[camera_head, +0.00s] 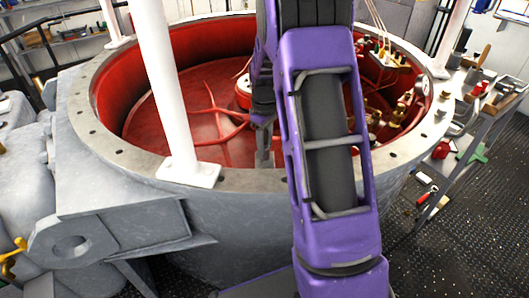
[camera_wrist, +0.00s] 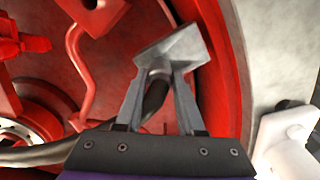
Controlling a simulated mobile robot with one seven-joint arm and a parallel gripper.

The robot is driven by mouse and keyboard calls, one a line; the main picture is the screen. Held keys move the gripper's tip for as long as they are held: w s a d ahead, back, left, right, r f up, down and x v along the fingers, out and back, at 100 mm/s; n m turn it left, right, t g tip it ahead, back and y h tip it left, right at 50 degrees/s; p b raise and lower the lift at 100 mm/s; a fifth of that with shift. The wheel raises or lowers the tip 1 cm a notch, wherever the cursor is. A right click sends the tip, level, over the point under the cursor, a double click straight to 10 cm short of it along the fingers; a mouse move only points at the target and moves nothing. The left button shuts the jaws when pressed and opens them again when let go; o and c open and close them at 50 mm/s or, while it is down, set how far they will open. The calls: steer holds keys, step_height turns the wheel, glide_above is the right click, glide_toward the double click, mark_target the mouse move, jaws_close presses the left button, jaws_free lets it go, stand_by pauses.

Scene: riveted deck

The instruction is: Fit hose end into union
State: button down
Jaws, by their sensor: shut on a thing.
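My gripper (camera_wrist: 166,66) is shut at the end of a dark hose (camera_wrist: 156,94), in the wrist view. A grey metal block at the fingertips hides most of the hose end. The hose bends down between the fingers and passes behind the gripper; a greyish length (camera_wrist: 40,155) shows at left. In the head view my gripper (camera_head: 265,157) is low inside the red-lined vessel, partly hidden by my purple arm.
The vessel's grey flanged rim (camera_head: 90,125) surrounds the workspace. A white post (camera_head: 165,90) stands on the near rim. Red branching pipes (camera_head: 215,120) cover the interior, and brass fittings (camera_head: 390,122) line the right wall. A cluttered bench (camera_head: 490,105) stands at right.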

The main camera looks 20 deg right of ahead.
steer(key=shift+r, duration=0.1)
steer(key=shift+r+p, duration=1.7)
steer(key=shift+r, duration=0.6)
steer(key=shift+d, duration=0.1)
